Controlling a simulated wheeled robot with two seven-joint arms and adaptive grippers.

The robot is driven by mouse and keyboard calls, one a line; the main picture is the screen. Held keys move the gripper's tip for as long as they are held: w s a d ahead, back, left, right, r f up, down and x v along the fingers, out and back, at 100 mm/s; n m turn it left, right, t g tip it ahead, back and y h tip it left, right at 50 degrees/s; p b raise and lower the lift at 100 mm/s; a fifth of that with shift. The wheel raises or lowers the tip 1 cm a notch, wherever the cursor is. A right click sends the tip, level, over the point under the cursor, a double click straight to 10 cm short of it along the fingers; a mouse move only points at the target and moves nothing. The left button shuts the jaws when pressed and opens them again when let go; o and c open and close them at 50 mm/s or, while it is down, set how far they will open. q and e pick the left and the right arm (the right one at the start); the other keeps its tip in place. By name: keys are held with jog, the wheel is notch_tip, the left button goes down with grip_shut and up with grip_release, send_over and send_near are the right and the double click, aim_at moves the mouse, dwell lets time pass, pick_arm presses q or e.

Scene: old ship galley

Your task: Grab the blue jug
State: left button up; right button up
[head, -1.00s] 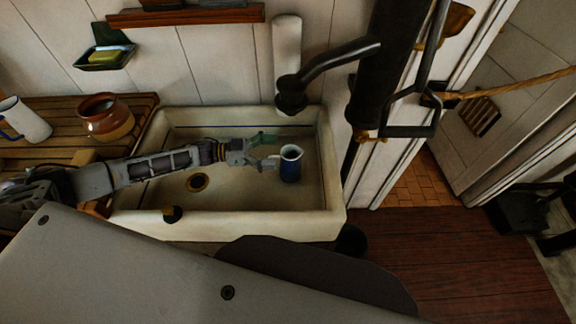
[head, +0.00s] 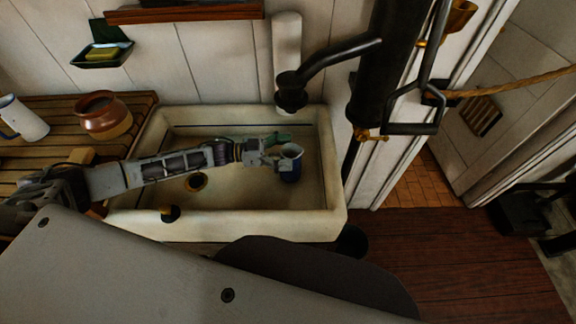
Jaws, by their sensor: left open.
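The blue jug (head: 290,171) stands upright in the white sink (head: 240,229), toward its right side. Its rim is pale and its body dark blue. My left gripper (head: 284,150) reaches in from the left and is open at the jug. One finger shows behind the rim and the other at the jug's near left side, so the jug sits at or between the fingertips. I cannot tell whether a finger touches it. My right gripper is not in view.
A dark pump spout (head: 292,92) hangs over the back of the sink. A brown pot (head: 104,115) and a white mug (head: 22,120) stand on the slatted wooden board at left. The sink floor right of the jug is clear.

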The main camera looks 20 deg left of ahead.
pick_arm(q)
jog(key=shift+d, duration=0.25)
jog(key=shift+r, duration=0.1)
grip_shut()
dwell(0.7)
